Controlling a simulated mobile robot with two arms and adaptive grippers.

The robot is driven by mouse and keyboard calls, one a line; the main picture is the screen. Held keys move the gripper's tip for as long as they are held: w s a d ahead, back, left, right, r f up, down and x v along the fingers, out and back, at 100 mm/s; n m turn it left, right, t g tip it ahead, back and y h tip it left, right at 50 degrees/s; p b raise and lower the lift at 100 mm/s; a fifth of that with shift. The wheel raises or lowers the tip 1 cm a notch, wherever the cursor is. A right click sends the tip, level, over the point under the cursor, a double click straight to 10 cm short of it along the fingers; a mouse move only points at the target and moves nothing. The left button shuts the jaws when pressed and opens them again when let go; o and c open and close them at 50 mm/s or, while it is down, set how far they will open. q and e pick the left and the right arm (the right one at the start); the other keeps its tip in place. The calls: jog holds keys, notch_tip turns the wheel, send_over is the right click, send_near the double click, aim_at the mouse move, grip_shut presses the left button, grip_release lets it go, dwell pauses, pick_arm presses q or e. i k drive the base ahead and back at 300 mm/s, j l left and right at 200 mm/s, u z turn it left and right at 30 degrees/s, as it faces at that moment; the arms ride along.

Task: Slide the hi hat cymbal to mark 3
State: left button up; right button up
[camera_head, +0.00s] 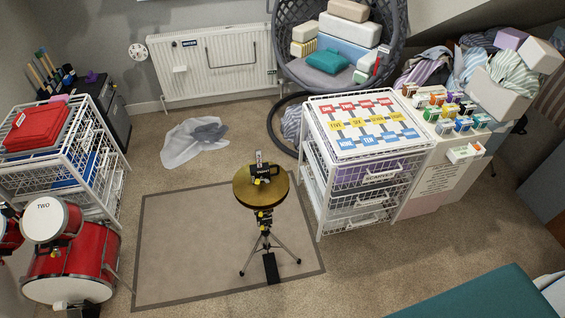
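The hi hat cymbal (245,195) is a brass disc on an upright black stand with tripod legs and a dark foot pedal, in the middle of the head view. A black fitting with a small pale tag sits on top of the cymbal. The stand is on a beige floor mat (185,245) with a dark border. I cannot make out a mark 3 on the mat. A board of red, yellow and blue word cards (365,123) lies on the white drawer unit; its words are too small to read surely. Neither of my grippers is in view.
A red drum set (75,262) stands left, below a wire drawer rack (108,165). The white wire drawer unit (320,200) stands close to the right of the stand. A crumpled whitish cloth (187,152) lies behind the mat. The mat's left half is clear.

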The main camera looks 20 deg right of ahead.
aim_at(245, 187)
jog(key=l+u, duration=0.2)
jog(key=l, duration=0.65)
jog(key=k+l+u, duration=0.2)
jog(key=l, duration=0.65)
jog(key=i+l, duration=0.05)
jog(key=i, duration=0.05)
